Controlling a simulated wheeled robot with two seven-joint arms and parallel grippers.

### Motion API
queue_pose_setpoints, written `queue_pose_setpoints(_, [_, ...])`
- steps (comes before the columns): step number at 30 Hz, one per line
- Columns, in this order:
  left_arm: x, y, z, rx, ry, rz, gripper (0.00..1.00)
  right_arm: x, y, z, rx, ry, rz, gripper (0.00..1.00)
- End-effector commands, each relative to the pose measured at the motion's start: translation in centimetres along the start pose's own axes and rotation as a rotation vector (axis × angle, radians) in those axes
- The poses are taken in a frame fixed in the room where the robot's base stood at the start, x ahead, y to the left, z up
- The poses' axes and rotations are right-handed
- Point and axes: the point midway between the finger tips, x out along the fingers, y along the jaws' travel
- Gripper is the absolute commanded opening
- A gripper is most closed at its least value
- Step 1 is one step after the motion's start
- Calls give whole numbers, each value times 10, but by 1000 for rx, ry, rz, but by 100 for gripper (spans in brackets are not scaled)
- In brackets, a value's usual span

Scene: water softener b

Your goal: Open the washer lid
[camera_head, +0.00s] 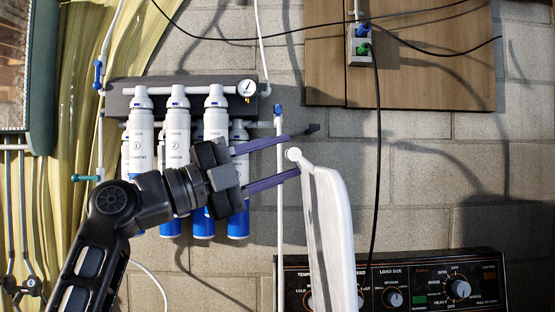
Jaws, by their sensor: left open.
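The washer shows only by its black control panel (420,283) at the bottom right. A white panel with a rounded top corner, which looks like the washer lid (335,225), stands steeply raised in front of the panel's left part and is seen nearly edge-on. My left gripper (305,150) reaches in from the left with its two long fingers spread. Its fingertips are at the lid's top left corner, with a small white round part (293,154) between them in the picture. I cannot tell whether they touch. My right gripper is not in view.
Several white and blue filter cartridges (176,140) hang on the wall behind my left gripper. A thin white pipe (280,220) runs down beside the lid. A black cable (376,150) hangs from a wall outlet (360,45).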

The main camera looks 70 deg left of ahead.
Motion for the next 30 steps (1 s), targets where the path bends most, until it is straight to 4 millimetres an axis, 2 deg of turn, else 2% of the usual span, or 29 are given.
queue_pose_setpoints(8, [-6, 0, 0, 0, 1, -1, 41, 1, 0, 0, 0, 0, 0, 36])
queue_pose_setpoints(18, [-58, 0, 1, -1, -1, -3, 41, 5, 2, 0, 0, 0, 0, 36])
queue_pose_setpoints(22, [-73, 0, 0, 0, 0, -1, 41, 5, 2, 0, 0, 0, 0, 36])
queue_pose_setpoints(30, [-79, 0, 0, 0, 0, 0, 41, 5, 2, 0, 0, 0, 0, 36])
